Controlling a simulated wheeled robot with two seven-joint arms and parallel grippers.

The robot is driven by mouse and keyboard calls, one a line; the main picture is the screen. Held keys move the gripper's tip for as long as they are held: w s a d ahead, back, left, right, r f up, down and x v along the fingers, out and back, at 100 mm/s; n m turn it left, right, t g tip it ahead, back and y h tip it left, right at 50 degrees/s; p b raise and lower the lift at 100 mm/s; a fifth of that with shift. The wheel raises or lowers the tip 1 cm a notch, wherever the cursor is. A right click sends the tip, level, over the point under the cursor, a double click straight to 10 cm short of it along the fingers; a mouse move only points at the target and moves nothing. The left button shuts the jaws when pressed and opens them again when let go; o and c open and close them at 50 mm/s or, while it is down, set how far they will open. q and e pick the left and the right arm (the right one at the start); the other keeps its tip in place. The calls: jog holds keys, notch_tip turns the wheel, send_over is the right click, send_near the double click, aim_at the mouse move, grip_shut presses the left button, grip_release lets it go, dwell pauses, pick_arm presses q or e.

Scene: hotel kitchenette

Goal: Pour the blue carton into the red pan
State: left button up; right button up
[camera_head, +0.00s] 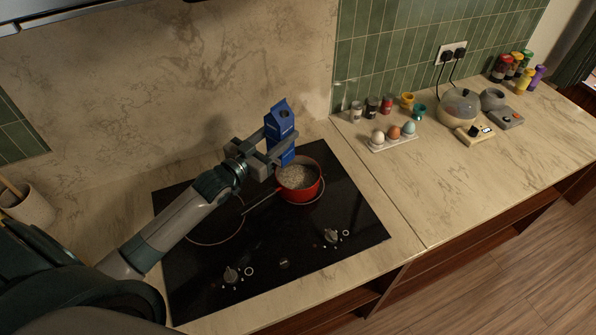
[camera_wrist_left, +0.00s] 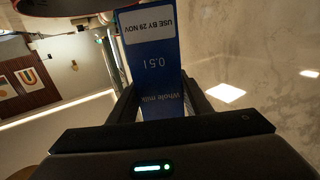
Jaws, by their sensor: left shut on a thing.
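The blue carton (camera_head: 280,129) is held by my left gripper (camera_head: 272,150) over the back edge of the cooktop. It looks close to upright, just behind and left of the red pan, and its lower end is near the pan's rim. In the left wrist view the blue carton (camera_wrist_left: 152,62) sits between the two fingers and its label reads whole milk. The red pan (camera_head: 312,190) stands on the black cooktop with its handle pointing left. Pale, grainy contents show inside it. A red edge shows at the top left of the left wrist view. My right gripper is not in view.
The black cooktop (camera_head: 270,262) has knobs along its front. To the right stand an egg tray (camera_head: 393,143) with several eggs, small jars, an egg cooker (camera_head: 459,106) and a kitchen scale. A beige crock (camera_head: 30,208) stands at the left. The right counter's front is clear.

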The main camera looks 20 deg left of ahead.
aim_at(272, 128)
pick_arm(q)
jog(key=shift+r, duration=0.2)
jog(key=shift+r, duration=1.85)
